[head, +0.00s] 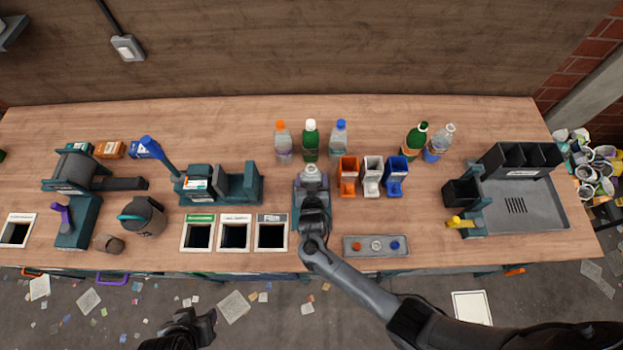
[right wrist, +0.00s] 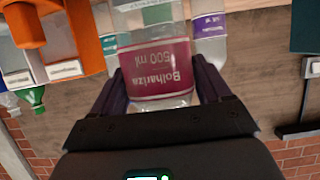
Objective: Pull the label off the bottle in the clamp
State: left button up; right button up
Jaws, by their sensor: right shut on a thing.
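A clear bottle (head: 311,173) stands in the teal clamp (head: 298,203) near the middle of the table. My right gripper (head: 313,196) is at the bottle from the front. In the wrist view its fingers (right wrist: 160,88) lie on both sides of the bottle at label height, shut on it. The label looks still wrapped around the bottle. My left gripper (head: 205,326) hangs off the table's front edge, away from the bottle; its jaws are unclear.
Orange, white and blue bins (head: 372,176) stand right of the clamp. Several capped bottles (head: 310,146) stand behind it. Square openings, one marked Film (head: 271,236), lie to its left. A grey tray (head: 375,254) with three caps lies right front. A sorting rack (head: 520,200) is far right.

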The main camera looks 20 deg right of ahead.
aim_at(311, 170)
jog(key=shift+r+p, duration=1.55)
jog(key=shift+r, duration=0.25)
jog(key=shift+r+p, duration=0.45)
jog(key=shift+r, duration=0.05)
jog(key=shift+r, duration=0.1)
jog(key=shift+r+p, duration=2.3)
jog(key=shift+r, duration=0.1)
